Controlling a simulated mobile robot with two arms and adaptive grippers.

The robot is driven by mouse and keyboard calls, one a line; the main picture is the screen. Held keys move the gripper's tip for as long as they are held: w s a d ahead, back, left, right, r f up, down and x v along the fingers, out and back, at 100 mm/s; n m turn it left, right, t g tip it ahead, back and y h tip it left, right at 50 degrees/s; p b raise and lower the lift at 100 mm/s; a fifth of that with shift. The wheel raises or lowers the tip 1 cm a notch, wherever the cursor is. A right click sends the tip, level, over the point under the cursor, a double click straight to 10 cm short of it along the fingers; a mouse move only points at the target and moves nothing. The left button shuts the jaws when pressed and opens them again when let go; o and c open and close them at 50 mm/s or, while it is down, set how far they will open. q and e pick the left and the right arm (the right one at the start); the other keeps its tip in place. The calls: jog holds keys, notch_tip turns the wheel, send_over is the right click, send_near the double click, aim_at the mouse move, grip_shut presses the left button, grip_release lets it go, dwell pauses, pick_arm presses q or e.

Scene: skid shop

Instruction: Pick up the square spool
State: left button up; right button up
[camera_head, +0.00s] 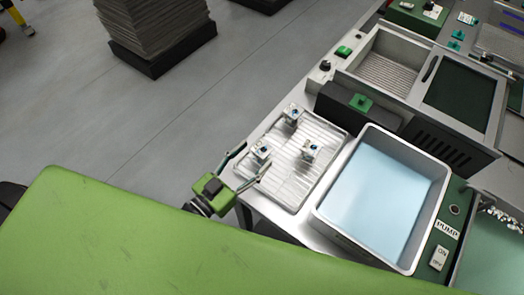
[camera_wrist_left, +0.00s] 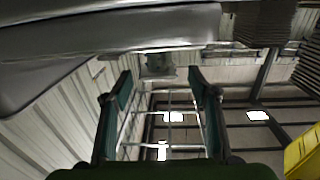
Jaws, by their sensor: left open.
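Three small metallic, block-like parts with dark bluish centres sit on a ribbed silver tray (camera_head: 290,190) in the head view. One block (camera_head: 261,151) is at the tray's left edge, another block (camera_head: 293,114) is farther back, and a third block (camera_head: 309,150) is to the right. I cannot tell which is the square spool. My left gripper (camera_head: 256,157) is open, its fingertips near the left-edge block; I cannot tell whether they touch it. In the left wrist view, the open left fingers (camera_wrist_left: 160,75) have a blurred grey-green shape between their tips. My right gripper is not in view.
A grey basin (camera_head: 335,236) of pale blue liquid stands right of the tray, beside a green panel (camera_head: 430,258) with a PUMP label. A large green surface fills the lower left. Open floor lies left.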

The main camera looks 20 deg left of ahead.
aim_at(261, 149)
pick_arm(q)
jog(key=shift+x, duration=1.9)
jog(key=shift+d, duration=0.1)
jog(key=c, duration=1.4)
jog(key=shift+o, duration=0.2)
jog(key=shift+o, duration=0.2)
jog(key=shift+r, duration=0.15)
jog(key=shift+r+p, duration=0.2)
jog(key=shift+p, duration=0.1)
notch_tip(261, 149, up, 2)
jog(key=shift+r, duration=0.1)
jog(key=s+a+r, duration=0.8)
jog(key=a+r, duration=0.2)
jog(key=a, duration=0.1)
jog(key=shift+s, duration=0.4)
